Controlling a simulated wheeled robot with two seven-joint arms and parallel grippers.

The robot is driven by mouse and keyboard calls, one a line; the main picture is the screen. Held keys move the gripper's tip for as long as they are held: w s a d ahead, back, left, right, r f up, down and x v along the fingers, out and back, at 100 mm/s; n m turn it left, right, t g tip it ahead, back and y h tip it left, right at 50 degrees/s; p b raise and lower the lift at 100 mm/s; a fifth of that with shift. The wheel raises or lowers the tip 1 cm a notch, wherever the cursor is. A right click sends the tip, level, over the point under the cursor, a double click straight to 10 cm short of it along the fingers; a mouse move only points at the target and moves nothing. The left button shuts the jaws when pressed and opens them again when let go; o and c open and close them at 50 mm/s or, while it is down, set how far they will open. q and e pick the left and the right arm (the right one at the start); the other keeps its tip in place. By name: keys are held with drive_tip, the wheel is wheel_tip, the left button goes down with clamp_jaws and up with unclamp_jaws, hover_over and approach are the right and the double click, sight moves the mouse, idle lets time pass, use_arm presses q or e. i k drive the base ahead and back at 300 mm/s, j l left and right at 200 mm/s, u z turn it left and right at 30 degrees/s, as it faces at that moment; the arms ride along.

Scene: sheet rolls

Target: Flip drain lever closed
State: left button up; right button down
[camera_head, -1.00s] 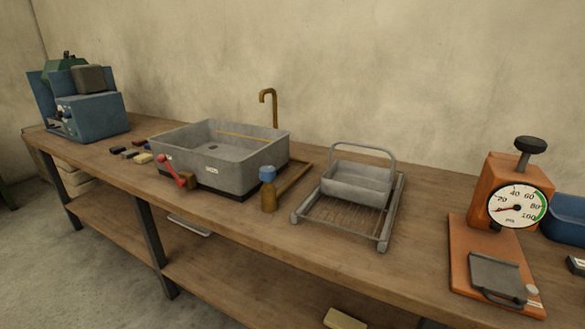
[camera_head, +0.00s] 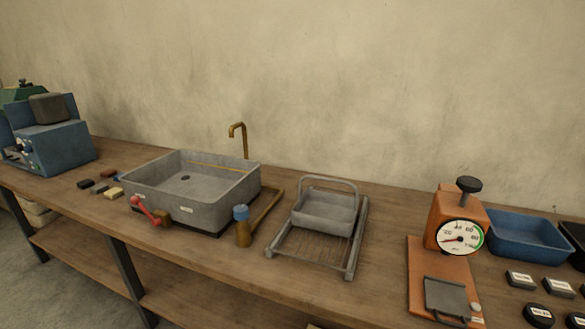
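The drain lever (camera_head: 146,210) is a red handle on the front left of the grey sink basin (camera_head: 208,213). It slants from upper left down to the right, where it meets a brass valve body (camera_head: 163,219) low on the basin's front wall. The basin stands on the wooden bench, with a dark drain hole (camera_head: 186,178) in its floor. I cannot tell from here whether the drain is open or closed. Neither of my grippers shows in the head view.
A brass bottle with a blue cap (camera_head: 242,226) stands right of the basin, close to the lever side. A wire rack with a grey tray (camera_head: 325,210), an orange gauge press (camera_head: 444,215) and a blue bin (camera_head: 527,236) stand further right. Small blocks (camera_head: 114,194) lie left of the basin.

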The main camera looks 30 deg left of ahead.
sight(148, 212)
drive_tip(key=u, duration=2.05)
